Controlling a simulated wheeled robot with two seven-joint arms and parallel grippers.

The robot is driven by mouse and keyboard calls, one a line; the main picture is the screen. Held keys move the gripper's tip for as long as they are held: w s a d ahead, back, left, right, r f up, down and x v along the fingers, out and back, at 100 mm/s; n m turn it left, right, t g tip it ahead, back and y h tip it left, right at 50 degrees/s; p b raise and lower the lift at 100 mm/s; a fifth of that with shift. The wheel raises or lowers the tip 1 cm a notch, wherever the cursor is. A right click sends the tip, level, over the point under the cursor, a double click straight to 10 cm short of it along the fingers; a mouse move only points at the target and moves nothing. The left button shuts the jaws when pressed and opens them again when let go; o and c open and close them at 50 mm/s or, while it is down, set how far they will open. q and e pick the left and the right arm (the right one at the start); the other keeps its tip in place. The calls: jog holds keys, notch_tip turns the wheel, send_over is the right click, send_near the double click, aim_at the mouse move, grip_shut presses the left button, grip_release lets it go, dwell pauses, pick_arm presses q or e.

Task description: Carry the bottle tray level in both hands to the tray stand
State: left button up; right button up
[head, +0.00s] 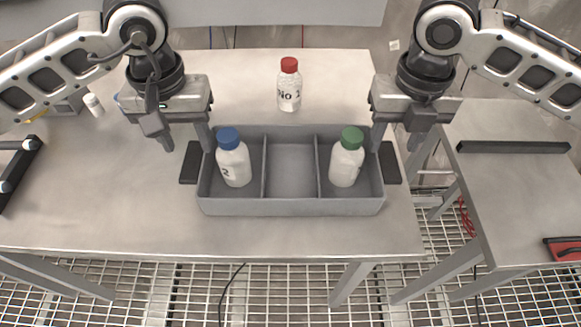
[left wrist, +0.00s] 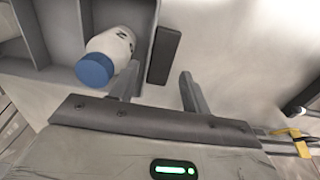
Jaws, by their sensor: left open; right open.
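The grey bottle tray (head: 291,206) sits on the metal table, with three compartments and a dark handle at each end. A blue-capped white bottle (head: 233,162) leans in its left compartment, and a green-capped one (head: 346,160) in its right compartment; the middle one is empty. My left gripper (head: 187,142) is open above and behind the left handle (head: 190,163). In the left wrist view, that handle (left wrist: 165,55) lies ahead of the gap between the fingers, apart from them. My right gripper (head: 397,143) is open above and behind the right handle (head: 391,163).
A red-capped bottle (head: 289,88) stands on the table behind the tray. A small white bottle (head: 94,104) is at far left. A separate metal table (head: 520,200), possibly the tray stand, is at right, with a black bar (head: 513,147) and a red-black object (head: 565,249). A gap separates the tables.

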aim_at(194, 159)
pick_arm(q)
jog(key=shift+f, duration=2)
pick_arm(e)
jog(key=shift+f, duration=2)
pick_arm(q)
jog(key=c, duration=1)
pick_arm(e)
jog(key=c, duration=1)
pick_arm(q)
jog(key=shift+r, duration=0.1)
pick_arm(e)
jog(key=shift+r, duration=0.1)
